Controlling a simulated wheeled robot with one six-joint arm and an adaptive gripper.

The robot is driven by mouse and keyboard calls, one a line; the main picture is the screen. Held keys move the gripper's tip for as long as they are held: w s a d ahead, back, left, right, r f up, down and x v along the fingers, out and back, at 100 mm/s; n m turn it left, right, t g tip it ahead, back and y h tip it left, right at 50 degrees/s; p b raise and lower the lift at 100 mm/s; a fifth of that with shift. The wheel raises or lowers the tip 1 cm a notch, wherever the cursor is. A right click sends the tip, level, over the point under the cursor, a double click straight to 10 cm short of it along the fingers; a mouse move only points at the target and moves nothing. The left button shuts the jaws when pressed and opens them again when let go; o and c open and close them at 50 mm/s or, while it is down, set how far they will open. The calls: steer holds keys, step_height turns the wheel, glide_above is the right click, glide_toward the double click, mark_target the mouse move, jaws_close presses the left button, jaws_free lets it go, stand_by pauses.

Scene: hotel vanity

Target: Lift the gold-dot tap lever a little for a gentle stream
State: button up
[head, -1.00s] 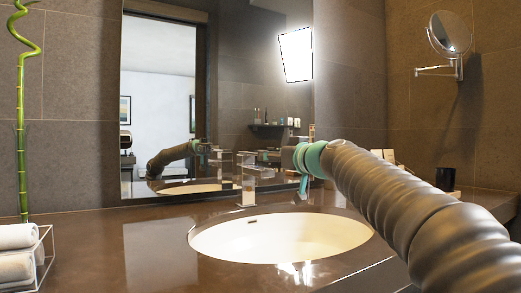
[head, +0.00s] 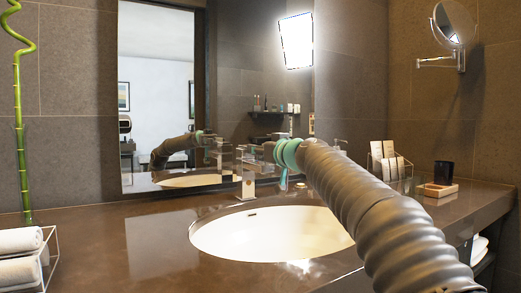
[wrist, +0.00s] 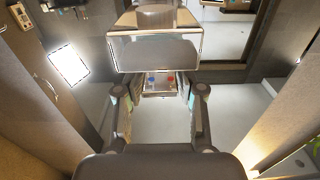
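The chrome tap (head: 248,186) stands upright at the back rim of the white oval basin (head: 275,236). My gripper (head: 254,155) is at the height of the tap's top, and the two overlap in the head view. In the wrist view, my gripper (wrist: 159,82) has its two fingers apart. A shiny block-shaped part of the tap (wrist: 153,50) lies just ahead of them. Between the fingertips shows a small face with a red and a blue dot (wrist: 160,79). I cannot make out a gold dot, or whether the fingers touch the tap.
A large mirror (head: 160,95) stands behind the tap and reflects my arm. On the right of the brown counter (head: 160,245) are a card holder (head: 388,163) and a dark cup (head: 444,172) on a wooden tray. Rolled towels (head: 20,256) lie at the left. The counter's left-middle is clear.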

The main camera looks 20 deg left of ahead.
jaws_close()
steer(key=shift+r, duration=0.9)
steer(key=o, duration=0.6)
jaws_free()
steer(key=shift+s+d, duration=0.15)
steer(key=shift+d, duration=0.05)
steer(key=v, duration=1.1)
steer(key=shift+s+d, duration=0.1)
steer(key=shift+s, duration=0.05)
